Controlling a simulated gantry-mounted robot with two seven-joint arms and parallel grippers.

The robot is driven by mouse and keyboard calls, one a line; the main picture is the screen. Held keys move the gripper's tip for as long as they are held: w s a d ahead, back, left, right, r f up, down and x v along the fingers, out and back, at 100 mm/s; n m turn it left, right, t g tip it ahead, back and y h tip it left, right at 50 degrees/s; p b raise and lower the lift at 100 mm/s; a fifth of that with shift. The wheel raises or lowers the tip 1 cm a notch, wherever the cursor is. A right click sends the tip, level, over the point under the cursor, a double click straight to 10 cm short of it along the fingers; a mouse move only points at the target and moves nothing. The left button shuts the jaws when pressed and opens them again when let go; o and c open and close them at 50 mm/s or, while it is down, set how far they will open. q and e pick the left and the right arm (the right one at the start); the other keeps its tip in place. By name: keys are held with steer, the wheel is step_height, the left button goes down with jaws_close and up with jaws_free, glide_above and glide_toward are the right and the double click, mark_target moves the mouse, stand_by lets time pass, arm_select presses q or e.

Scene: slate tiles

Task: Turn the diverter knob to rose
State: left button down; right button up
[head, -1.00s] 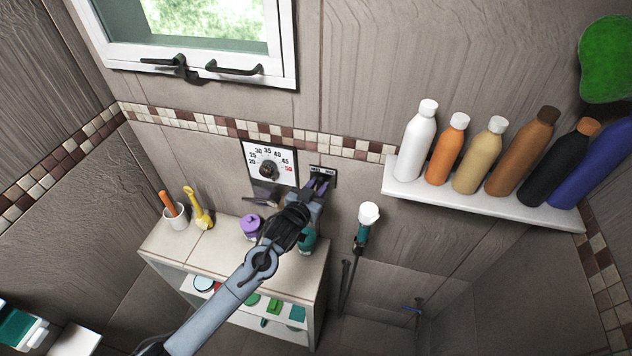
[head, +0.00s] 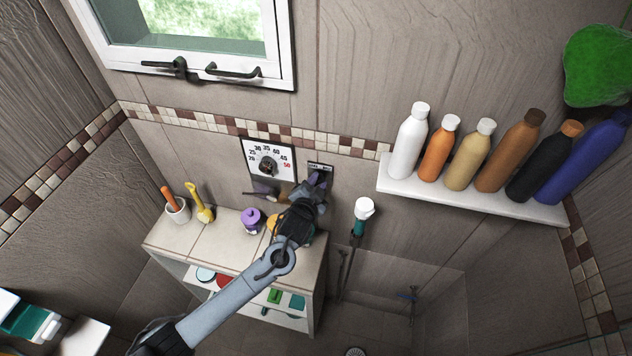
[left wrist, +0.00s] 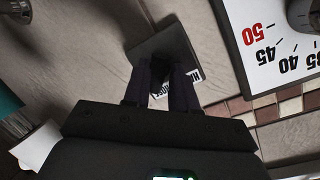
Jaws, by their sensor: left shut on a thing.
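The diverter's dark plate (head: 321,168) is on the tiled wall, right of the temperature dial, with small pale lettering along its top. My left gripper (head: 318,181) is at this plate, reaching up from below. In the left wrist view the dark plate (left wrist: 166,42) lies beyond my left gripper's fingers (left wrist: 160,72), which are shut on the diverter knob. The knob is mostly hidden between the fingers. A white label (left wrist: 163,86) shows partly between them, upside down and not fully readable. My right gripper is not in view.
The temperature dial (head: 257,150) is close to the left of the plate. A hand shower (head: 361,217) hangs to the right. A shelf of bottles (head: 470,198) is further right. A cabinet (head: 190,235) holding a purple jar (head: 251,220) stands below.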

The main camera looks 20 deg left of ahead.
arm_select(q)
steer(key=shift+d+f, duration=0.1)
steer(key=shift+d, duration=0.15)
steer(key=c, duration=1.1)
jaws_free()
steer(key=shift+c, duration=0.2)
steer(key=shift+o, duration=0.3)
steer(key=shift+s, duration=0.45)
steer(key=b+v, duration=0.1)
steer(key=v, duration=0.9)
steer(key=shift+b, duration=0.3)
